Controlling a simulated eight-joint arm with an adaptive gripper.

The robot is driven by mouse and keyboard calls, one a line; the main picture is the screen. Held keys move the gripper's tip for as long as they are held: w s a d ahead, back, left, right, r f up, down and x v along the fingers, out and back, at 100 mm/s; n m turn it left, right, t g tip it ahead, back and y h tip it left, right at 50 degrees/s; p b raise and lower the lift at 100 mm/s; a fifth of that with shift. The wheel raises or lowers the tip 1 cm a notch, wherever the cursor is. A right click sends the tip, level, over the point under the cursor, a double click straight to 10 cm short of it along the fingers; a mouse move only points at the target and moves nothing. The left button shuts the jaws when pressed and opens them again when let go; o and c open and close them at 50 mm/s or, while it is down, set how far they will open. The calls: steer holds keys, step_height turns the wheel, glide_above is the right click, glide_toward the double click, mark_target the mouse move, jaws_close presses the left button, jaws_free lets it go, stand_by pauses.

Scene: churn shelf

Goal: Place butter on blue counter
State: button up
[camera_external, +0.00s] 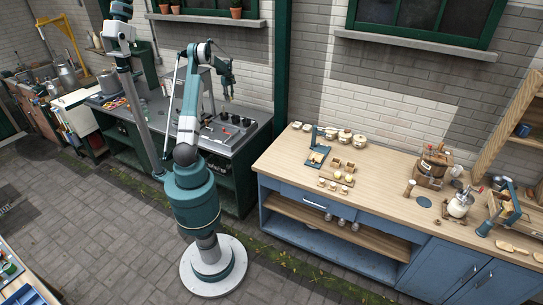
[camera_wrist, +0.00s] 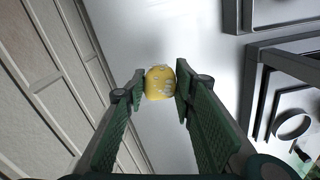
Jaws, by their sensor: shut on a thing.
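My gripper (camera_external: 228,92) is raised above the dark green workbench at the back, left of the blue counter. In the wrist view my gripper (camera_wrist: 160,86) is shut on a rounded yellow piece of butter (camera_wrist: 160,80) with pale specks, held between the green fingertips. The butter is too small to make out in the external view. The blue counter (camera_external: 285,165) has a wooden top and blue cabinet fronts, and stands at the right of the external view, apart from my gripper.
The green workbench (camera_external: 245,150) has a grey panel with several knobs.

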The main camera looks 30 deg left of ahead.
steer(key=d+f+m, duration=0.1)
steer(key=d+m, duration=0.1)
steer(key=d, duration=0.5)
steer(key=s+d+f+m, duration=0.1)
steer(key=d+m, duration=0.1)
steer(key=d, duration=0.5)
steer(key=d+f+m+b, duration=0.1)
steer(key=d, duration=0.6)
steer(key=shift+s+d+f+m, duration=0.25)
steer(key=shift+s+f+m, duration=0.05)
steer(key=shift+f+m, duration=0.1)
steer(key=s+d+f+m+b, duration=0.1)
steer(key=s+d+f+m, duration=0.2)
steer(key=d, duration=0.5)
steer(key=s+d+f+m, duration=0.1)
steer(key=s+d+m, duration=0.1)
steer(key=s+d, duration=0.45)
steer(key=s+d+f+m+b, duration=0.1)
steer(key=s+d+f+m, duration=0.15)
steer(key=d, duration=0.75)
steer(key=s+f+m+b, duration=0.2)
steer(key=s+f, duration=0.6)
steer(key=shift+d+f, duration=0.2)
steer(key=shift+f, duration=0.05)
steer(key=shift+r, duration=0.1)
